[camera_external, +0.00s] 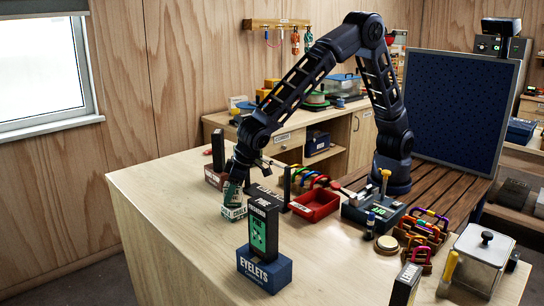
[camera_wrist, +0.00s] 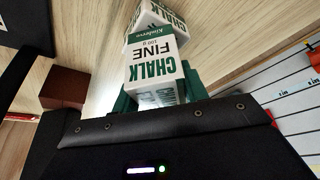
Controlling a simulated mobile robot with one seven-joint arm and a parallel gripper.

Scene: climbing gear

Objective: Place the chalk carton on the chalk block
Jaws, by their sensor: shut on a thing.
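The white and green chalk carton (camera_wrist: 152,72), lettered "CHALK FINE", sits between the jaws of my gripper in the wrist view.
A blue block (camera_external: 264,272) lettered "EYELETS" bears a dark upright carton (camera_external: 263,230) in front. A red-brown block (camera_external: 214,178) stands just behind my gripper; it also shows in the wrist view (camera_wrist: 65,88). A red tray (camera_external: 316,205) lies right. The bench's front left is clear.

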